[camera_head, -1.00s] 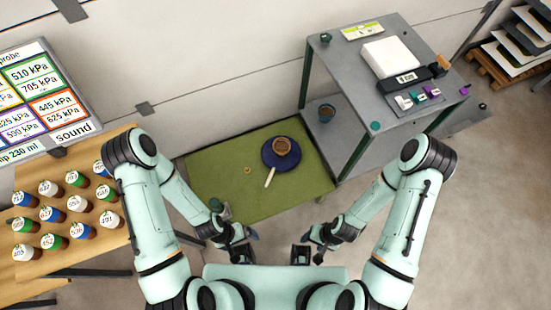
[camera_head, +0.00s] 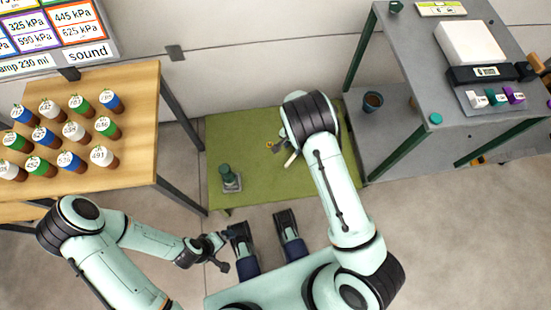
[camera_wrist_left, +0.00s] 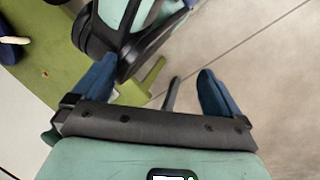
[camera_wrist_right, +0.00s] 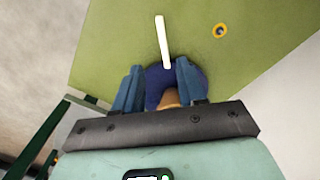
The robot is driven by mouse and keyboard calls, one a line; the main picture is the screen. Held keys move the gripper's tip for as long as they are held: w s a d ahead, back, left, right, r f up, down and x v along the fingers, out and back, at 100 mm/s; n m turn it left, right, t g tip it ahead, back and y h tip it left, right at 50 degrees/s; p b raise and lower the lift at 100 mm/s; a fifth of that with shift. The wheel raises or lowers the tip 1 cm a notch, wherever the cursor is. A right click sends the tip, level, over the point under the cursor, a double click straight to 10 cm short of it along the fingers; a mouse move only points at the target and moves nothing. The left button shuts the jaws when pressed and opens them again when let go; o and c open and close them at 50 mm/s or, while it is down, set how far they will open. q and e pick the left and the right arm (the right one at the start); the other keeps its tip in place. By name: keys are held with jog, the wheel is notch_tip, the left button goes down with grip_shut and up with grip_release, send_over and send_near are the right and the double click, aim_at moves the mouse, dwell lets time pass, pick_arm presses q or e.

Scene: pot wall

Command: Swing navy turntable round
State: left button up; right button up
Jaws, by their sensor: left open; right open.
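In the head view my right arm hides the disc, and only the handle (camera_head: 291,158) shows. My left gripper (camera_wrist_left: 157,68) is open and empty, away from the turntable (camera_wrist_left: 12,53).
A grey shelf unit (camera_head: 400,150) with a pot (camera_head: 372,101) stands right. A wooden table (camera_head: 140,130) with several labelled jars stands left.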

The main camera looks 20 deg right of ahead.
aim_at(290, 160)
jog(key=f+b, duration=0.2)
jog(key=f, duration=0.4)
jog(key=f+b, duration=0.1)
jog(key=f, duration=0.6)
jog(key=shift+w+a+f+b, duration=0.1)
jog(key=shift+w+f+b, duration=0.1)
jog(key=shift+b, duration=0.15)
pick_arm(q)
jog(key=w+a+f+t+y, duration=0.1)
jog(key=w+a+f+t, duration=0.1)
jog(key=w+a+f, duration=0.1)
jog(key=w+f, duration=0.1)
jog(key=w, duration=0.1)
jog(key=shift+w+f, duration=0.15)
jog(key=shift+w, duration=0.2)
pick_arm(e)
jog(key=shift+r, duration=0.1)
pick_arm(q)
jog(key=shift+d, duration=0.1)
pick_arm(e)
grip_shut()
